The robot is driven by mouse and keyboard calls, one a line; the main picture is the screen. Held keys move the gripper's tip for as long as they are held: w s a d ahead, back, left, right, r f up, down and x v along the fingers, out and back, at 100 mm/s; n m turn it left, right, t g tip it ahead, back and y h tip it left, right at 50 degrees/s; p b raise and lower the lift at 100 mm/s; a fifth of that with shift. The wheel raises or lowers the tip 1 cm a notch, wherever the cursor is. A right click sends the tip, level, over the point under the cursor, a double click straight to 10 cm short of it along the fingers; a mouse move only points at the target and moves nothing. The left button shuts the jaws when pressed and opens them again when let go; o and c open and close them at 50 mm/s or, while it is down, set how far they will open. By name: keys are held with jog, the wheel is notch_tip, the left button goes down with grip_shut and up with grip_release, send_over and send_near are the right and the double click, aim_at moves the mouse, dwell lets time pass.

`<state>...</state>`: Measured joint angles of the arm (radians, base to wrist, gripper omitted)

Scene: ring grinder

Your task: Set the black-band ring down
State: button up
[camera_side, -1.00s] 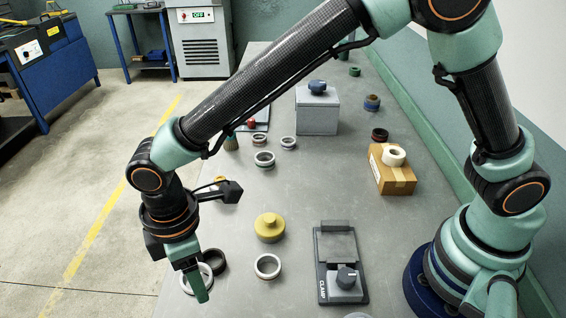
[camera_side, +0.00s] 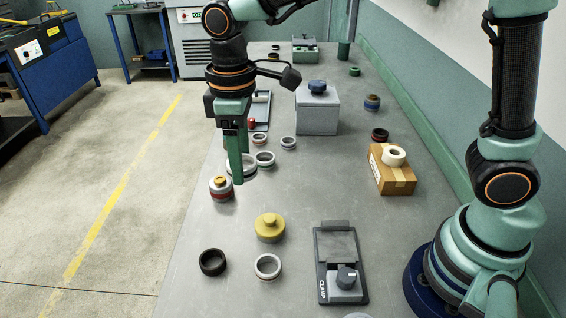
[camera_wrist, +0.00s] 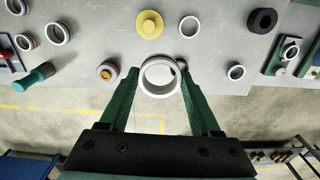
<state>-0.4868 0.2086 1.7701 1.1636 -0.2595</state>
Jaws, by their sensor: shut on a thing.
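My gripper (camera_side: 238,168) is shut on a pale ring (camera_wrist: 160,77), held between the two green fingertips in the wrist view. The side view shows this ring (camera_side: 245,164) partly behind the fingers; a dark band seems to run around it, though it is small there. The fingers point down over the left part of the grey bench (camera_side: 205,242). I cannot tell the exact height of the ring above the bench.
A yellow knobbed disc (camera_side: 269,227), a black ring (camera_side: 212,262), a white ring (camera_side: 267,266) and a clamp (camera_side: 340,262) are nearer the camera.

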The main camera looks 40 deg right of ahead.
jog(key=s+d+m, duration=0.1)
jog(key=d+m, duration=0.3)
jog(key=d, duration=0.5)
jog(key=s+d+f+m, duration=0.1)
jog(key=d+m, duration=0.3)
jog(key=d, duration=0.6)
jog(key=shift+s+f+m, duration=0.25)
jog(key=shift+f+m, duration=0.05)
jog(key=r+m, duration=0.1)
jog(key=m, duration=0.5)
send_over(329, 149)
notch_tip(329, 149, down, 19)
jog(key=shift+r, duration=0.1)
